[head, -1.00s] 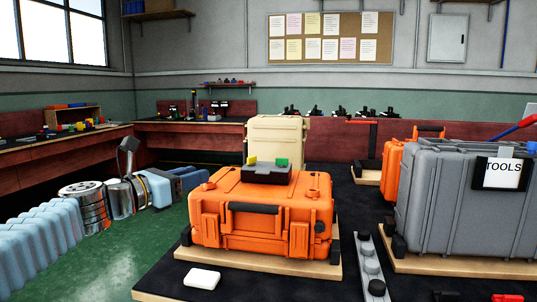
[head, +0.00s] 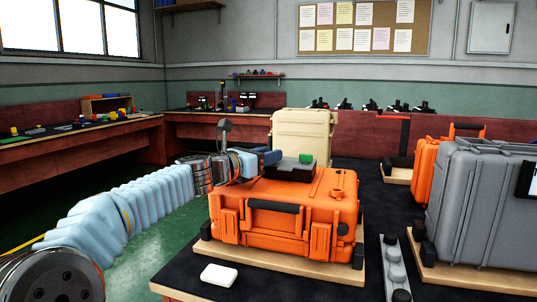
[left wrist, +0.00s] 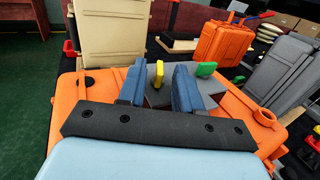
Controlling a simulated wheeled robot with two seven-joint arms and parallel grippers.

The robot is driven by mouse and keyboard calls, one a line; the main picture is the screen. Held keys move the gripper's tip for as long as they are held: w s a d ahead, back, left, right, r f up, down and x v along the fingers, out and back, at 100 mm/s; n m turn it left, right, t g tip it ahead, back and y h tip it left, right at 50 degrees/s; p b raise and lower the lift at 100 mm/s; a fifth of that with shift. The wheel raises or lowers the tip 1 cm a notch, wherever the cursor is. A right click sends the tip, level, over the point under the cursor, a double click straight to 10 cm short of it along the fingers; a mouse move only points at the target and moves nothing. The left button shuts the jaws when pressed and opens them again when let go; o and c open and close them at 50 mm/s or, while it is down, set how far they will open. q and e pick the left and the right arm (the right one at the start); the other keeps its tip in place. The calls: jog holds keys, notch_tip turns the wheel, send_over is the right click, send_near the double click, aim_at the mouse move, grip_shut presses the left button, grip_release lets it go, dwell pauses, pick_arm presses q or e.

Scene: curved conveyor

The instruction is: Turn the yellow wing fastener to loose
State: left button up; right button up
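The yellow wing fastener (left wrist: 156,74) stands upright on a dark grey box (head: 290,170) on top of an orange case (head: 262,228). My left gripper (head: 271,158) is at the left end of that box in the head view and hides the yellow fastener there. In the left wrist view its two blue fingers (left wrist: 160,66) are apart, one on each side of the yellow fastener, with gaps showing. A green wing fastener (head: 306,158) stands on the same box, to the right of the fingers. My right gripper is not in view.
A beige case (head: 303,136) stands behind the orange case. A large grey case (head: 480,200) and another orange case (head: 425,170) stand to the right. A white block (head: 218,274) and a grey strip with round knobs (head: 395,268) lie on the black tabletop.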

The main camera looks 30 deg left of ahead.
pick_arm(q)
jog(key=shift+w, duration=0.3)
jog(key=shift+d, duration=0.1)
grip_shut()
